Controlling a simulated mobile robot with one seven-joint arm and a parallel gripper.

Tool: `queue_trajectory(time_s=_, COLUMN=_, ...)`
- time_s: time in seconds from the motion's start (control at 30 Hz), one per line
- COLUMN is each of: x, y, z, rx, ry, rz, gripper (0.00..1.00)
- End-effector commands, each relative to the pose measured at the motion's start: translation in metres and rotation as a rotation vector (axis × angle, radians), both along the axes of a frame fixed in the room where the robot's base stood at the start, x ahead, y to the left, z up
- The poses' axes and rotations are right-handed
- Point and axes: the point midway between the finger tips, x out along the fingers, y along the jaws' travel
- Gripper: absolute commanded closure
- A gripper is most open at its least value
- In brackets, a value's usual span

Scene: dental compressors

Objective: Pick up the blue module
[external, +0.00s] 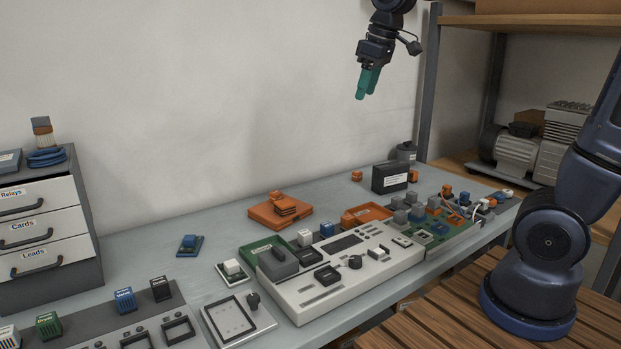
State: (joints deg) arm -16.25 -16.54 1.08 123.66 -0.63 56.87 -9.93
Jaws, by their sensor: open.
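My gripper (367,84) hangs high in front of the wall, above the back of the bench, with teal fingers pointing down. It is open and empty, well apart from everything on the bench. Several blue pieces show. A small blue module on a dark board (189,244) lies alone at the bench's left middle. A blue labelled block (125,300) stands on the grey panel at the front left. Another blue-topped block (327,230) stands at the back of the light grey console. I cannot tell which one the task names.
The light grey console (318,296) fills the bench's middle. A green board with small modules (437,240) lies to its right. Orange trays (268,217) and a black box (389,177) stand behind. A drawer cabinet (40,225) stands at left. Clear bench surrounds the lone blue module.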

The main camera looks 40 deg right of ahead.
Motion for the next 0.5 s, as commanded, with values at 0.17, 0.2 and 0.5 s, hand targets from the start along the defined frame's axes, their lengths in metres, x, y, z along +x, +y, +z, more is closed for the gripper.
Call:
queue_trajectory(time_s=0.17, x=0.040, y=0.051, z=-0.004, rx=-0.022, ry=0.027, rz=0.117, gripper=0.47)
queue_trajectory(time_s=0.2, x=0.048, y=0.064, z=-0.006, rx=-0.028, ry=0.033, rz=0.143, gripper=0.47)
queue_trajectory(time_s=0.5, x=0.099, y=0.162, z=-0.029, rx=-0.065, ry=0.073, rz=0.338, gripper=0.47)
